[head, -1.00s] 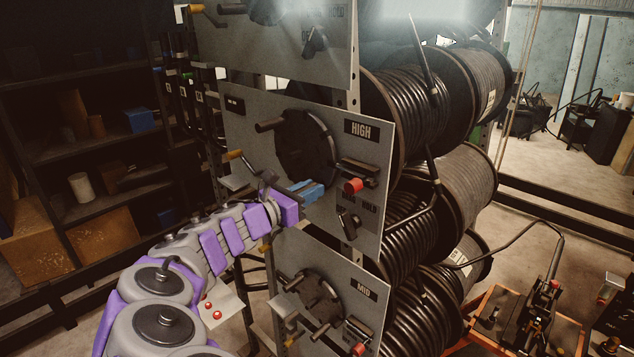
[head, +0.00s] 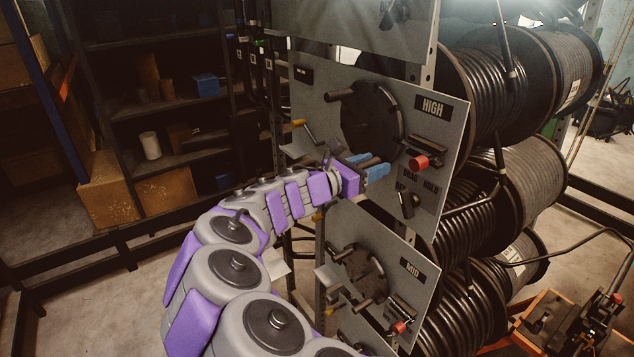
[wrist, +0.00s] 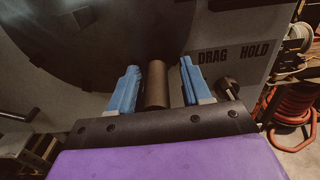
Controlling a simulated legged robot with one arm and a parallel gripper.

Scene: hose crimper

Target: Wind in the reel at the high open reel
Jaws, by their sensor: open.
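The high reel's panel (head: 312,110) carries the label HIGH (head: 432,106) and a round dark crank disc (head: 372,115). The disc has one peg at its upper left (head: 340,95) and a dark cylindrical handle (head: 374,161) at its lower edge. My gripper (head: 368,167) is at that handle. In the wrist view my gripper's blue fingers (wrist: 157,88) are open, one on each side of the handle (wrist: 156,84), with a small gap at each side. The high reel (head: 490,85) holds black hose behind the panel.
A red-ended lever (head: 418,162) and a drag/hold knob (head: 407,204) sit right of the disc. The MID panel (head: 350,225) with its pegged disc is below. Shelves (head: 150,105) stand behind; floor at lower left is clear.

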